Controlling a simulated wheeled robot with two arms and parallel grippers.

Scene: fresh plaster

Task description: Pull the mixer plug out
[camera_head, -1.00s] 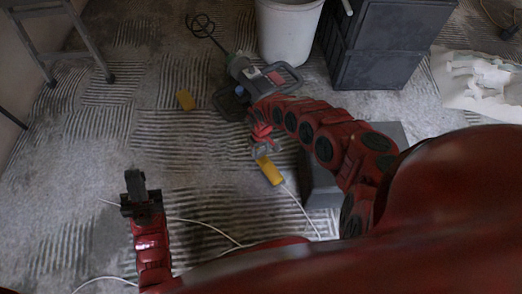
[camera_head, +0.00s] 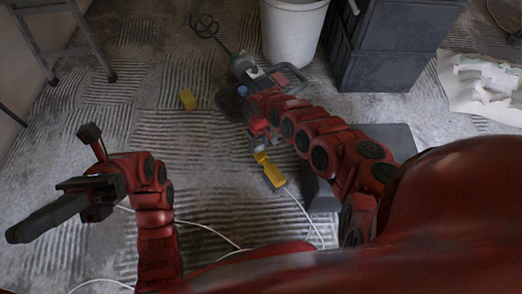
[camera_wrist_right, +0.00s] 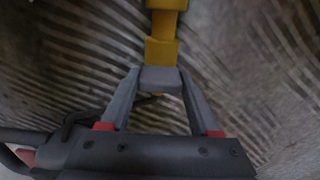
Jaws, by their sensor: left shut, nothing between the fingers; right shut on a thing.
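The mixer (camera_head: 246,68), with its dark whisk, lies on the floor beyond my right arm. My right gripper (camera_head: 261,148) is low over the floor, shut on the near yellow plug piece (camera_wrist_right: 161,52). In the right wrist view the grey fingertips (camera_wrist_right: 160,79) meet at its near end. A wider yellow piece (camera_wrist_right: 166,4) lies in line beyond it; whether they are joined I cannot tell. In the head view the yellow connector (camera_head: 272,176) has a white cable at its near end. My left gripper (camera_head: 14,234) is shut and empty, away at the left.
A white bucket (camera_head: 292,30) and dark crates (camera_head: 385,55) stand at the back. A grey box (camera_head: 390,135) is beside my right arm. White cable (camera_head: 215,232) runs across the floor in front.

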